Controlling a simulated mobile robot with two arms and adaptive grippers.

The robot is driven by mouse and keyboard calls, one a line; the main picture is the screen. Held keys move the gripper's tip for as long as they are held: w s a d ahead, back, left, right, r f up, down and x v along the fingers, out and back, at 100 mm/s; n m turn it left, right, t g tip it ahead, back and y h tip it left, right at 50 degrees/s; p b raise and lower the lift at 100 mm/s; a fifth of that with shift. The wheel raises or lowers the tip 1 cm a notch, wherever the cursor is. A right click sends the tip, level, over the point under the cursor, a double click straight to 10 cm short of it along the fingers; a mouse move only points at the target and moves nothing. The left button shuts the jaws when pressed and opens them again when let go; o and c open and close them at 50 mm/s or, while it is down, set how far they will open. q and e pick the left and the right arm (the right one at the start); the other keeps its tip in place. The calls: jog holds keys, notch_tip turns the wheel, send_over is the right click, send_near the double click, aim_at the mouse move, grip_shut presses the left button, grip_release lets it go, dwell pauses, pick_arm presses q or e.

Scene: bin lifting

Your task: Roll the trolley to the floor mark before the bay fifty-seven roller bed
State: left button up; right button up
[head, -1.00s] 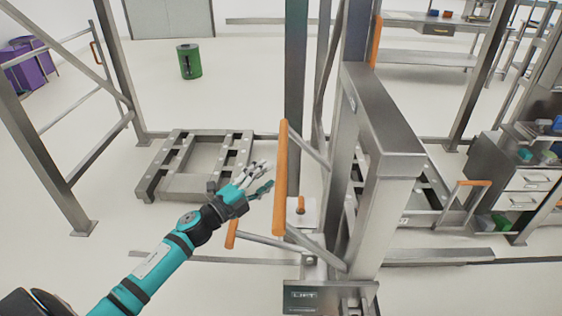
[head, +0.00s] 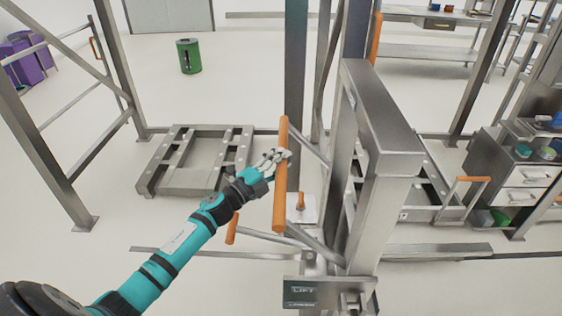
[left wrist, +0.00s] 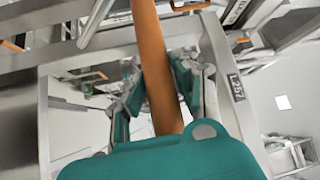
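The wheeled-looking steel frame (head: 380,110) that seems to be the trolley stands at the middle right, with a dark LIFT plate (head: 301,293) low in front. A long upright orange handle (head: 281,205) is on its left side. My left gripper (head: 277,158) is at this handle. In the left wrist view its fingers (left wrist: 160,85) lie on both sides of the handle (left wrist: 150,45) and look open, with a gap beside it. A low steel frame with rollers (head: 195,178) lies on the floor at left. My right gripper is not in view. I cannot make out a floor mark.
A smaller orange grip (head: 232,228) sits low beside the handle. Steel posts (head: 295,80) rise behind it. A drawer cabinet (head: 525,178) stands at right, a green bin (head: 189,56) at the back. The floor at front left is clear.

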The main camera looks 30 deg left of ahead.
pick_arm(q)
jog(key=shift+f, duration=0.1)
grip_shut()
jog(key=shift+d, duration=0.15)
jog(key=d, duration=0.1)
jog(key=w+d, duration=0.1)
jog(key=shift+w+d, duration=0.1)
jog(key=shift+d, duration=0.3)
jog(key=o, duration=0.5)
grip_release()
jog(key=shift+w+d, duration=0.15)
jog(key=shift+d, duration=0.1)
jog(key=shift+o, duration=1.1)
jog(key=shift+a, duration=0.4)
jog(key=v, duration=1.2)
jog(key=shift+d, duration=0.1)
